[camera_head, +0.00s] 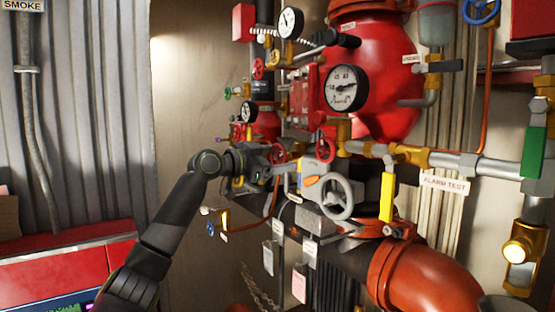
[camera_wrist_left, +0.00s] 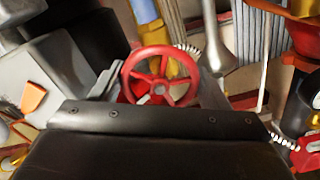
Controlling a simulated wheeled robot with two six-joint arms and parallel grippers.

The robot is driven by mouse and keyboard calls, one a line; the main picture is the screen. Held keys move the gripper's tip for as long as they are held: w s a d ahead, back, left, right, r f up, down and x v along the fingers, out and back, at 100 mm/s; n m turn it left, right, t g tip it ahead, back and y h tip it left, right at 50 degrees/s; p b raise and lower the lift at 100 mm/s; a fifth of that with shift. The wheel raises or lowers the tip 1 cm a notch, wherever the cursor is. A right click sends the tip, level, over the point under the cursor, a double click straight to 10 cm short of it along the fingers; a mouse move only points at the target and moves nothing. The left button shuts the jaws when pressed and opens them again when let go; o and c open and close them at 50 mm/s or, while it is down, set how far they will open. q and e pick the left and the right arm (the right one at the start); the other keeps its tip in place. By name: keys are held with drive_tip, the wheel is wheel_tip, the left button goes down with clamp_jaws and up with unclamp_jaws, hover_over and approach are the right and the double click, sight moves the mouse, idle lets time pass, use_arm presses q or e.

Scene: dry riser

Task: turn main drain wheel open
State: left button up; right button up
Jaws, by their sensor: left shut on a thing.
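A small red handwheel (camera_head: 277,153) sits among the pipework at the end of my left arm; I take it for the main drain wheel, though no readable label confirms this. My left gripper (camera_head: 280,163) is at this wheel. In the left wrist view the red wheel (camera_wrist_left: 160,58) shows its rim and spokes, with the grey fingers of my left gripper (camera_wrist_left: 158,92) on either side of it. The gripper is shut on the wheel. The lower part of the wheel is partly hidden by the gripper body. My right gripper is not in view.
A larger grey handwheel (camera_head: 337,196) on a grey box stands close to the right of the gripper. A pressure gauge (camera_head: 345,88) and a red vessel (camera_head: 385,60) are above. A yellow lever (camera_head: 387,196) hangs further right. A thick orange-red pipe (camera_head: 430,280) runs below.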

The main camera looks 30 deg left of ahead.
use_arm(q)
drive_tip(key=n, duration=0.4)
drive_tip(key=shift+n, duration=0.3)
drive_tip(key=n, duration=0.4)
drive_tip(key=shift+n, duration=0.3)
drive_tip(key=n+p, duration=0.1)
drive_tip(key=n, duration=0.3)
drive_tip(key=shift+r, duration=0.1)
drive_tip(key=n+p, duration=0.1)
drive_tip(key=n, duration=0.3)
drive_tip(key=n+p, duration=0.1)
drive_tip(key=n, duration=0.3)
drive_tip(key=shift+n+p, duration=0.3)
drive_tip(key=n+p, duration=0.1)
drive_tip(key=n, duration=0.3)
drive_tip(key=shift+n+p, duration=0.3)
drive_tip(key=shift+p, duration=0.1)
drive_tip(key=n, duration=0.2)
drive_tip(key=shift+n, duration=0.3)
drive_tip(key=n, duration=0.4)
drive_tip(key=shift+n, duration=0.4)
